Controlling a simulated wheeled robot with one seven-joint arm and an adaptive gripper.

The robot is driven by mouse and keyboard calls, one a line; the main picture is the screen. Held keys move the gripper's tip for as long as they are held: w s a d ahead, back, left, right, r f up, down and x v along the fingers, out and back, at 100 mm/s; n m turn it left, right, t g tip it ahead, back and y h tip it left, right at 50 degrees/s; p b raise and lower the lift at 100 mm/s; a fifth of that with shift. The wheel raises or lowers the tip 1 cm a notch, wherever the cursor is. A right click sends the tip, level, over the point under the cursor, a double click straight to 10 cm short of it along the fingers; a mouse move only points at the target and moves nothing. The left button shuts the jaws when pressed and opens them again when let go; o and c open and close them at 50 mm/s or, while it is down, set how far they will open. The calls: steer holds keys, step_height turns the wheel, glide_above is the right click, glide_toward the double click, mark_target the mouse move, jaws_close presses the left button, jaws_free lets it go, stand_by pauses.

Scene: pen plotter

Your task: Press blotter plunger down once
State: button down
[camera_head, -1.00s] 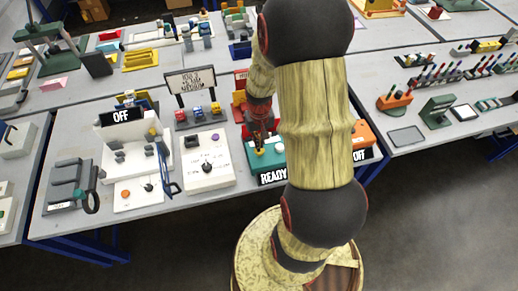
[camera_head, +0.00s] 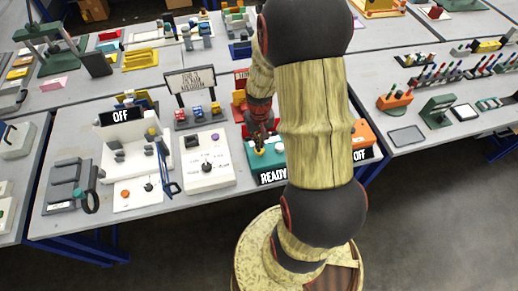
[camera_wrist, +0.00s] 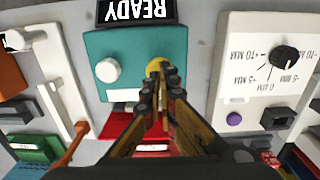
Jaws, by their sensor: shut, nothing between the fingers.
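A teal box (camera_wrist: 120,45) with a black READY sign (camera_wrist: 137,10) is under my gripper in the wrist view. It also shows in the head view (camera_head: 262,161). A white round knob (camera_wrist: 108,70) stands on one side of its top, and a round yellow knob (camera_wrist: 155,64) on the other. I cannot tell for sure which one is the blotter plunger. My gripper (camera_wrist: 162,78) is shut and empty, its fingertips at the yellow knob and partly covering it. Whether they touch is not clear. In the head view my gripper (camera_head: 258,146) is over the teal box.
A white panel with a black dial (camera_wrist: 285,54) and a purple button (camera_wrist: 234,118) stands beside the teal box. A white panel with an orange lever (camera_wrist: 72,140) is on the other side. A red part (camera_wrist: 125,125) lies behind the box. The grey table (camera_head: 215,115) is crowded.

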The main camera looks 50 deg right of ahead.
steer(key=shift+f+b, duration=0.9)
steer(key=shift+f, duration=0.7)
steer(key=shift+r+p, duration=2.75)
steer(key=shift+r, duration=0.85)
